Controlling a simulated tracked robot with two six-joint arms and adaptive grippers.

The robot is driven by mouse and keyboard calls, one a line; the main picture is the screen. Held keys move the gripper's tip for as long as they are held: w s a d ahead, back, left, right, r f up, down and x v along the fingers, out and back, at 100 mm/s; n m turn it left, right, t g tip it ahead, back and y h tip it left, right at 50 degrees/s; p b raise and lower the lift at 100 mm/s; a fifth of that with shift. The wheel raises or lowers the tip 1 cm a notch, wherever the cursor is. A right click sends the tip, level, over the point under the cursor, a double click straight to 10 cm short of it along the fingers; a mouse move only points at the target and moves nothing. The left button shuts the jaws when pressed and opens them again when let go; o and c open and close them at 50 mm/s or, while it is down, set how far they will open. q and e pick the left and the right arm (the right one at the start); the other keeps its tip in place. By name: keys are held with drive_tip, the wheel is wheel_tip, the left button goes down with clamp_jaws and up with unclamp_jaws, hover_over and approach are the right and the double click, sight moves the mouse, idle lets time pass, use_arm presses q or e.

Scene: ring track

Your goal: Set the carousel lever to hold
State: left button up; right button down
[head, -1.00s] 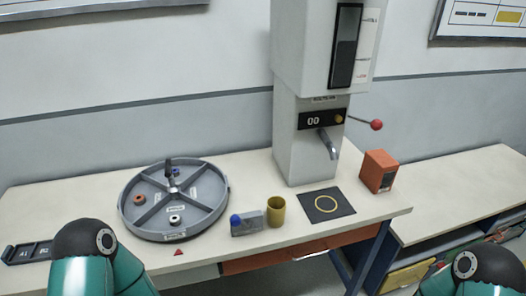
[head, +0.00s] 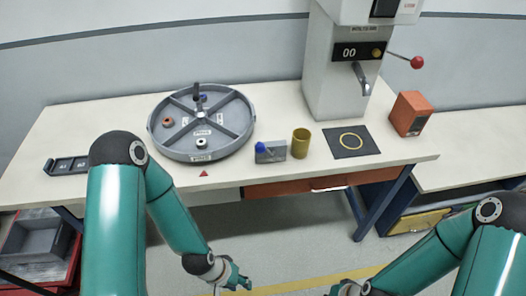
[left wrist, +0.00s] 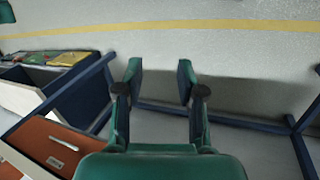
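A grey carousel (head: 240,150) with a raised rim and divided compartments lies on the table, holding an orange ring, a white ring and a dark blue piece. A small grey block with a blue knob (head: 261,147), which looks like the carousel lever, stands just right of it at the front. The knob tilts toward the block's left end; its markings are too small to read. My left gripper (head: 233,283) hangs below and in front of the table, well apart from the lever. In the left wrist view its fingers (left wrist: 160,85) are spread and empty. My right gripper (head: 345,289) is low at the bottom edge, mostly cut off.
A yellow cup (head: 301,143) stands right of the lever block. A dark mat (head: 369,147) with a yellow ring, a dispenser (head: 333,85) with a red-balled lever and an orange box (head: 409,114) are farther right. A dark labelled tray (head: 66,166) lies left. The table's front edge separates my grippers from its top.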

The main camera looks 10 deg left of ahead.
use_arm(q)
drive_tip(key=shift+n, duration=0.4)
drive_tip(key=c, duration=0.5)
drive_tip(key=shift+w+n, duration=0.35)
drive_tip(key=shift+n, duration=0.15)
clamp_jaws()
drive_tip(key=w+a+r+n+t+h+b, duration=0.1)
drive_tip(key=w+r+n+t+b, duration=0.4)
drive_tip(key=w, duration=0.4)
drive_tip(key=w+a+r+n+t+h+b, duration=0.1)
drive_tip(key=w+r+n+t+h+b, duration=0.15)
drive_tip(key=w+r+n+t, duration=0.5)
drive_tip(key=a+r+m+t+b, duration=0.1)
drive_tip(key=a+r+t+b, duration=0.4)
drive_tip(key=b, duration=1.1)
drive_tip(key=shift+w+a+r+m+b, duration=0.2)
drive_tip(key=shift+a+r+m+b, duration=0.15)
drive_tip(key=shift+a+r, duration=1.6)
drive_tip(key=shift+a+f+h, duration=0.1)
drive_tip(key=shift+h, duration=0.15)
